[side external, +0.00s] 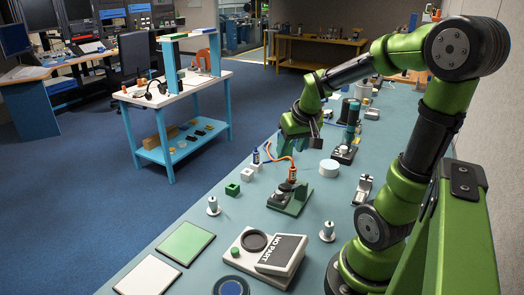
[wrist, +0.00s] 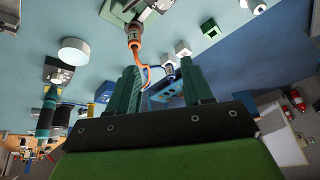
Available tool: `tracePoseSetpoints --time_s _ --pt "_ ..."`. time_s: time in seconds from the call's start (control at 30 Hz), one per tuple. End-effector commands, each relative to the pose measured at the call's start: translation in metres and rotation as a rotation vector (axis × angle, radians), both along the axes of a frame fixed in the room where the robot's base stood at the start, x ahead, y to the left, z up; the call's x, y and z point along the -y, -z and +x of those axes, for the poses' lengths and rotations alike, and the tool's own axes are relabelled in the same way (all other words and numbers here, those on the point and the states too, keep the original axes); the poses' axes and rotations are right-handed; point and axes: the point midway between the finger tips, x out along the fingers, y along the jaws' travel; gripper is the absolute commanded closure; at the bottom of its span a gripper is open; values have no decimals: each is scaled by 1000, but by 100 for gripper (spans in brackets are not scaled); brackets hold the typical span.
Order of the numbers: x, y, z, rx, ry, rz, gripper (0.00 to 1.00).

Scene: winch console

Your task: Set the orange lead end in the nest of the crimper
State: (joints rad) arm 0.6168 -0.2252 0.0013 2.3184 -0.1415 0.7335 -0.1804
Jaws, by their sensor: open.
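The orange lead end (side external: 292,173) stands upright at the far end of a green-based device (side external: 282,207), which looks like the crimper. In the wrist view the orange end (wrist: 134,38) meets the green base (wrist: 116,14); I cannot tell whether it sits fully in the nest. Its orange cable (wrist: 147,72) loops to a blue-and-white post (wrist: 169,70).
Small green (side external: 232,189) and white blocks lie left of the crimper. A white round puck (side external: 329,168) and a grey metal fixture (side external: 362,188) are to its right. A "NO PART" box (side external: 281,254) stands in front. Teal bench surface is clear between them.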

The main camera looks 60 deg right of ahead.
Motion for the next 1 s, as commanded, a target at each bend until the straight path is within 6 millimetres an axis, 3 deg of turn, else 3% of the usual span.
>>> tracePoseSetpoints --time_s 0.03,0.2,0.3,0.4,0.53,1.0 --pt "-31 -13 7 43 -55 6 50" --pt "-132 -45 3 171 -212 95 50" --pt "-175 -56 -11 222 -290 156 50" --pt "-202 -62 -23 249 -342 204 50" --pt "-214 -64 -30 261 -368 231 50" --pt "-214 -64 -30 261 -367 230 50"
